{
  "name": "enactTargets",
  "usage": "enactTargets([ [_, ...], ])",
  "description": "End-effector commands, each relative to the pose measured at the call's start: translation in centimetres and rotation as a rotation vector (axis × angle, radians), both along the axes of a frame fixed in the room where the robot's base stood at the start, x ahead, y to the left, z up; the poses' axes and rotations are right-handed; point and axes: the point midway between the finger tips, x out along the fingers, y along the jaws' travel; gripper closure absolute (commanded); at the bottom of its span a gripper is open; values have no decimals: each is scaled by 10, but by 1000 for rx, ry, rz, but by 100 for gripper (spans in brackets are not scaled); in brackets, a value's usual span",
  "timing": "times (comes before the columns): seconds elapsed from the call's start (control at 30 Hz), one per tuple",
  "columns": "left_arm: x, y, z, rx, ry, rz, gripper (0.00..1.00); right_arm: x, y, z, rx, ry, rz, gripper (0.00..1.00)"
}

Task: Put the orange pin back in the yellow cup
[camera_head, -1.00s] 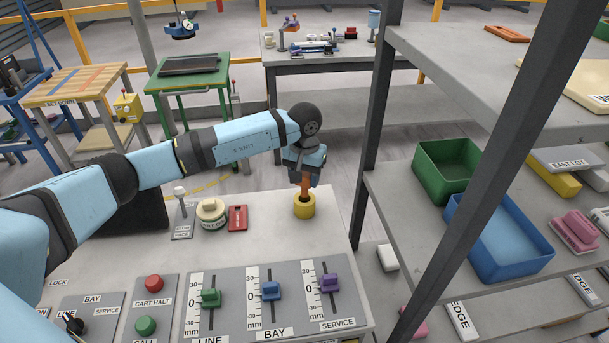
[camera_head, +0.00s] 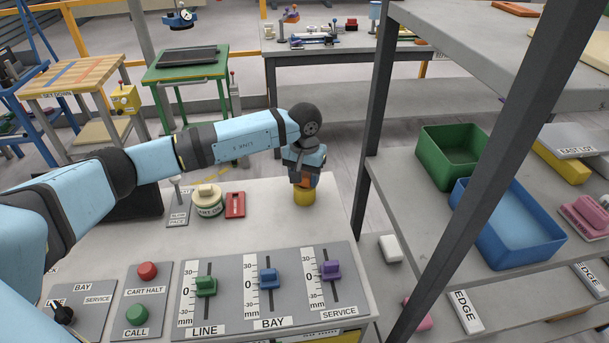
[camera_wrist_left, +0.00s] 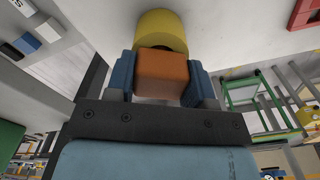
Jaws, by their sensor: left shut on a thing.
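The yellow cup (camera_head: 304,196) stands on the light slab near its far right corner; it also shows in the left wrist view (camera_wrist_left: 163,30). The orange pin (camera_wrist_left: 162,74) is between the blue fingers of my left gripper (camera_head: 305,180), which is shut on it. In the left wrist view the pin's block-like head sits right against the cup's mouth. In the head view only a little orange (camera_head: 306,179) shows between gripper and cup. The pin's lower part is hidden, and how deep it sits in the cup cannot be told. My right gripper is not in view.
Left of the cup are a red plate (camera_head: 235,205) and a round beige-topped knob (camera_head: 208,200). Three sliders on a grey panel (camera_head: 267,298) lie in front. A shelf post (camera_head: 372,130) rises just right, with green (camera_head: 450,155) and blue (camera_head: 505,225) bins beyond.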

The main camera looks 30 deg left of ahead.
Motion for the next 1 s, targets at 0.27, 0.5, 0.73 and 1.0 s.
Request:
enactTargets([
  [0.27,0,0,1,0,-1,0,22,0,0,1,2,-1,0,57],
  [0.5,0,0,1,0,0,0,22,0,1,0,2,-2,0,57],
  [0.73,1,0,27,-1,-4,0,22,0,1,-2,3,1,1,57],
  [1.0,1,1,89,0,-5,1,22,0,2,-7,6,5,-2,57],
])
